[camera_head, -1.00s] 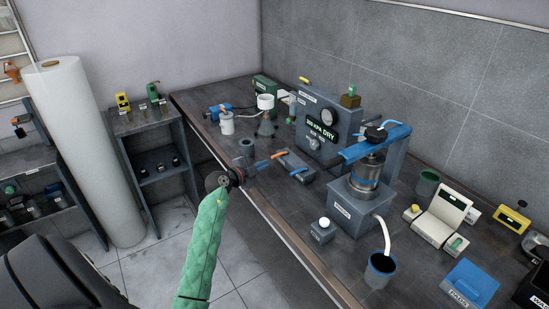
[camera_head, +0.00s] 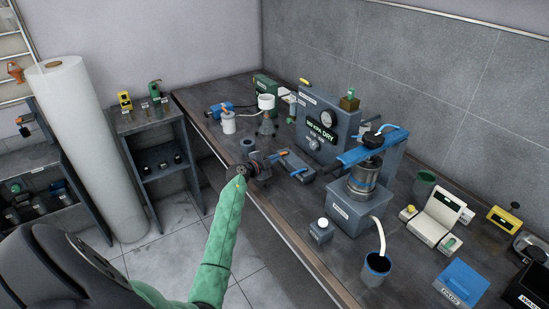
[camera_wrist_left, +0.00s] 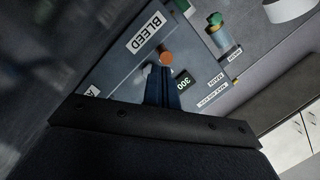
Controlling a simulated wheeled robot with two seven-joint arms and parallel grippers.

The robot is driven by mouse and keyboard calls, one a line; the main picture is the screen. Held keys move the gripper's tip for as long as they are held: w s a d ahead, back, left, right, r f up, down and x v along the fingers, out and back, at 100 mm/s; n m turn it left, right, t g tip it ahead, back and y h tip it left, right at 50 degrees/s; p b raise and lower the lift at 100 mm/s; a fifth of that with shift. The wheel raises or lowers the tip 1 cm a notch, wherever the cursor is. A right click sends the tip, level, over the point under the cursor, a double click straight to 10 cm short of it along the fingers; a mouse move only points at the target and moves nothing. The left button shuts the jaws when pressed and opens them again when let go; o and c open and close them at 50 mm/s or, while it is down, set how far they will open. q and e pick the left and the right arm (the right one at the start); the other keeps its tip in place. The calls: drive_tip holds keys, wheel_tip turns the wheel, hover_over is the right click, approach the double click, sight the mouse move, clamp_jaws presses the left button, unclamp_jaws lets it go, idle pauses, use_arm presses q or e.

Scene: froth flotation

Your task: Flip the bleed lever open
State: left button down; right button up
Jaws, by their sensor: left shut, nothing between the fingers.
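The bleed lever shows as an orange knob (camera_wrist_left: 167,57) in the left wrist view, beside the white BLEED label (camera_wrist_left: 147,35) on a grey unit. My left gripper (camera_wrist_left: 163,78) is shut and empty, with its fingertips right by the orange knob. I cannot tell whether they touch it. The fingers hide part of the unit and the lever's stem. In the head view, my left gripper (camera_head: 273,157) reaches over the bench edge to a low grey unit (camera_head: 296,165) in front of the gauge box. My right gripper is not in view.
The gauge box (camera_head: 329,120) reading DRY stands behind the low unit. The blue-topped cell machine (camera_head: 361,190) stands to the right, with a small white-topped block (camera_head: 321,231) before it. A grey cup (camera_head: 247,146) is close to my left wrist. The front bench edge is clear.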

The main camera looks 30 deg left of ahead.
use_arm(q)
drive_tip(key=shift+a, duration=0.1)
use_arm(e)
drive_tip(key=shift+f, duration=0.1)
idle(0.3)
use_arm(q)
drive_tip(key=shift+f+m+b, duration=0.1)
drive_tip(key=shift+m+b, duration=0.2)
drive_tip(key=shift+b, duration=0.05)
drive_tip(key=shift+a+h, duration=0.15)
drive_tip(key=shift+h, duration=0.55)
drive_tip(key=shift+m+b, duration=0.3)
drive_tip(key=shift+m, duration=0.1)
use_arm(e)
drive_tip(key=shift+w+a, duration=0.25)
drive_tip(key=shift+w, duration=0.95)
use_arm(q)
drive_tip(key=shift+a+h, duration=0.1)
drive_tip(key=shift+h, duration=0.3)
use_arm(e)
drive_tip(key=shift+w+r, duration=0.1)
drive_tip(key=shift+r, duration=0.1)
